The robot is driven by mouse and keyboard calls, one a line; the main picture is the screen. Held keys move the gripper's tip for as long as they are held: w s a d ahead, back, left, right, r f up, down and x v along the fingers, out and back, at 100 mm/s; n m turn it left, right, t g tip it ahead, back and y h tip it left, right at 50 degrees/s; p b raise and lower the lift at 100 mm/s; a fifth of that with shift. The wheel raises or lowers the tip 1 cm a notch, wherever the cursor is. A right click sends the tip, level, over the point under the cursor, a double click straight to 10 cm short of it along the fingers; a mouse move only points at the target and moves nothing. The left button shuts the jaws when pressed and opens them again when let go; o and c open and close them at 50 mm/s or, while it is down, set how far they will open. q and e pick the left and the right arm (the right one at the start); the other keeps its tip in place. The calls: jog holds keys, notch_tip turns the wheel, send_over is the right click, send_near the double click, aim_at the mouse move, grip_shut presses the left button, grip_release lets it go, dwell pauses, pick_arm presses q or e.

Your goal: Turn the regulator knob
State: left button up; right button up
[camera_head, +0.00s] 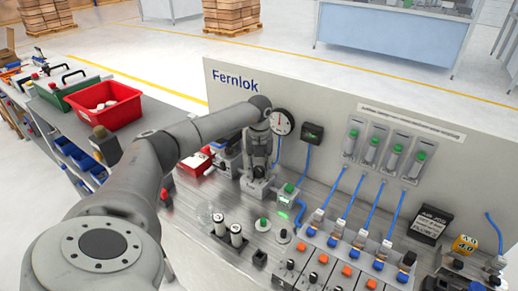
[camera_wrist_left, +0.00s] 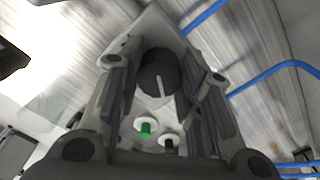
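My left arm reaches in from the left. Its gripper (camera_head: 258,172) points down at the white regulator block on the bench, beside the round gauge (camera_head: 282,122). In the left wrist view, the dark round regulator knob (camera_wrist_left: 158,76) with a pale line on its face lies between the fingers of my left gripper (camera_wrist_left: 157,80). The fingers stand apart on either side of it; whether they touch its sides is not clear. My right gripper is in neither view.
An upright panel (camera_head: 330,95) marked "Fernlok" stands right behind the gripper. A green button (camera_wrist_left: 146,128) and a white-rimmed one (camera_wrist_left: 168,140) sit close to the knob. Blue hoses and a row of valves (camera_head: 345,250) fill the right. A red bin (camera_head: 103,105) stands at left.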

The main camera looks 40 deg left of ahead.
aim_at(259, 169)
pick_arm(q)
jog(key=o, duration=0.4)
jog(key=shift+r, duration=0.15)
notch_tip(259, 169, up, 12)
jog(key=shift+f, duration=0.15)
dwell(0.7)
